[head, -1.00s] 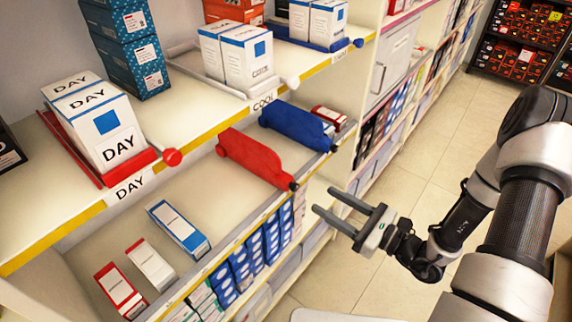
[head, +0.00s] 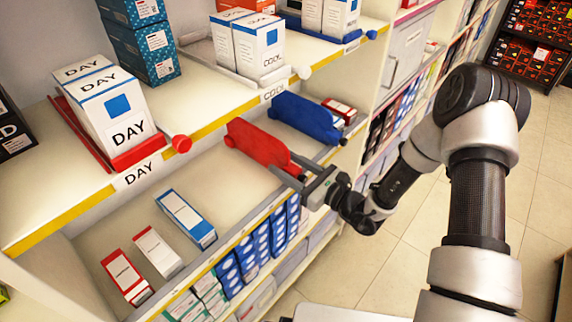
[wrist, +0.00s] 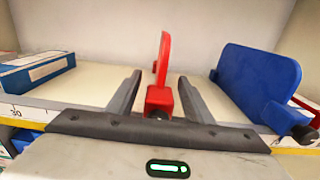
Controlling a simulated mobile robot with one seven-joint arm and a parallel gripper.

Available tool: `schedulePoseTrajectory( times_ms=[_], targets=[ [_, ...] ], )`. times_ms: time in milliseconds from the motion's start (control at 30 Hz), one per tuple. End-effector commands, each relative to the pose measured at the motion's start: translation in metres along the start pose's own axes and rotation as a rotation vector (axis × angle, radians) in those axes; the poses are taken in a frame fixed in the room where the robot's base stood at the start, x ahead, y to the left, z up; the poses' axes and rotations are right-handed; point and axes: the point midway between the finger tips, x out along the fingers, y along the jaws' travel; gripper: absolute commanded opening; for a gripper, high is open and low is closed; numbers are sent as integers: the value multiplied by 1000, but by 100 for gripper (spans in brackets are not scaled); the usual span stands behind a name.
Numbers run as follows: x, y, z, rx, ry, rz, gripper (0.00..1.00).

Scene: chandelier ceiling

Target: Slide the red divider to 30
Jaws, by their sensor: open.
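The red divider (head: 256,143) stands on the lower open shelf, left of the blue divider (head: 306,118). My gripper (head: 297,172) is at the front end of the red divider. In the wrist view the red divider (wrist: 163,67) stands between the two open fingers of my gripper (wrist: 158,95), with a visible gap on each side of its front block. The blue divider (wrist: 254,83) is to the right there. A "30" label (wrist: 15,112) shows on the shelf's front edge at the left of the wrist view.
A blue-and-white box (head: 186,219), a white box (head: 158,252) and a red-and-white box (head: 127,277) lie on the same shelf to the left. Bare shelf lies between them and the red divider. The upper shelf (head: 60,213) with DAY boxes overhangs above.

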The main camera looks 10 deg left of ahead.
Motion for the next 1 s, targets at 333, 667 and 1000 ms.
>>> schedulePoseTrajectory(
  times_ms=[333,667,1000],
  targets=[
    [5,0,0,0,1,-1,47],
    [5,0,0,0,1,-1,0],
    [5,5,0,0,1,0,0]
  ],
)
